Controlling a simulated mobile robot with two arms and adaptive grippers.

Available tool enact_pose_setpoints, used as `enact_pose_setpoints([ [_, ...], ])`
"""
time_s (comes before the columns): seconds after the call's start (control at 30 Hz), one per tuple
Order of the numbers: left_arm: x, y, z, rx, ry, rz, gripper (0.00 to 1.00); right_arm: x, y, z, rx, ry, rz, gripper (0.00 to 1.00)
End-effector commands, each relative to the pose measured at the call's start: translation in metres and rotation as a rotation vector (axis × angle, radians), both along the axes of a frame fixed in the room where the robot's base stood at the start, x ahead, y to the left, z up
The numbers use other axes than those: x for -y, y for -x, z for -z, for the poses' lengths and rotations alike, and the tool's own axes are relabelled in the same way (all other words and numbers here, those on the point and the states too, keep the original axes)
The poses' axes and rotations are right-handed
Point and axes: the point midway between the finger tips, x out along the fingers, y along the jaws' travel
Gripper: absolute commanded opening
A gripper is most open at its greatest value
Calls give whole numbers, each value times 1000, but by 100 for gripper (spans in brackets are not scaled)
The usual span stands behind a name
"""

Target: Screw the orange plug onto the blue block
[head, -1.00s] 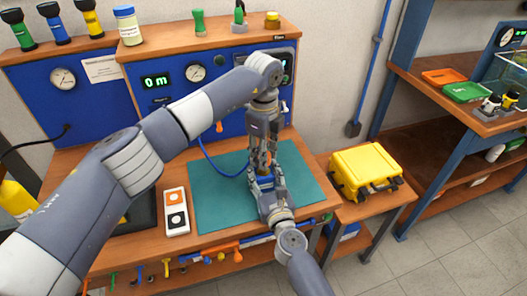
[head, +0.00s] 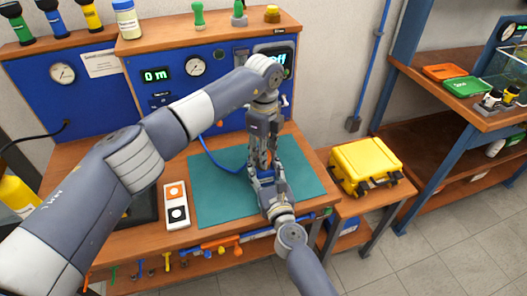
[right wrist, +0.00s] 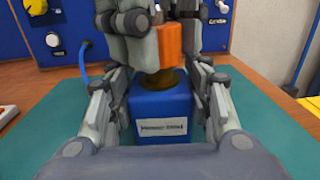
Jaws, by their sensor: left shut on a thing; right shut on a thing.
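The orange plug (right wrist: 170,45) is held upright in my left gripper (right wrist: 166,48), which reaches down from above and is shut on it. The blue block (right wrist: 163,118) stands on the teal mat (right wrist: 38,138), with a brass fitting (right wrist: 163,79) on its top. The plug is directly above this fitting; I cannot tell whether the threads are engaged. My right gripper (right wrist: 163,100) is shut around the block, with a finger on each side. In the head view, my left gripper (head: 266,163) hides most of the plug and block, just above my right gripper.
A blue hose (head: 222,165) runs from the panel towards the block. A white box with orange and black marks (head: 177,224) lies left of the mat (head: 215,200). A yellow case (head: 366,160) stands on the right. The mat's sides are clear.

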Motion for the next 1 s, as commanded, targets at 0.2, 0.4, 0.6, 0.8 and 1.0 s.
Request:
enact_pose_setpoints([
  [0.2,0,0,2,0,0,0,8,0,0,0,-1,0,1,3],
  [0.4,0,0,6,-1,-1,1,8,0,0,0,-1,0,1,3],
  [0.6,0,0,12,-2,-1,0,8,0,0,0,0,0,0,3],
  [0.8,-1,1,19,-2,-2,-1,8,-1,1,0,1,0,-2,3],
  [1.0,-2,0,21,-1,-5,-3,8,-2,1,-1,3,-3,-4,3],
])
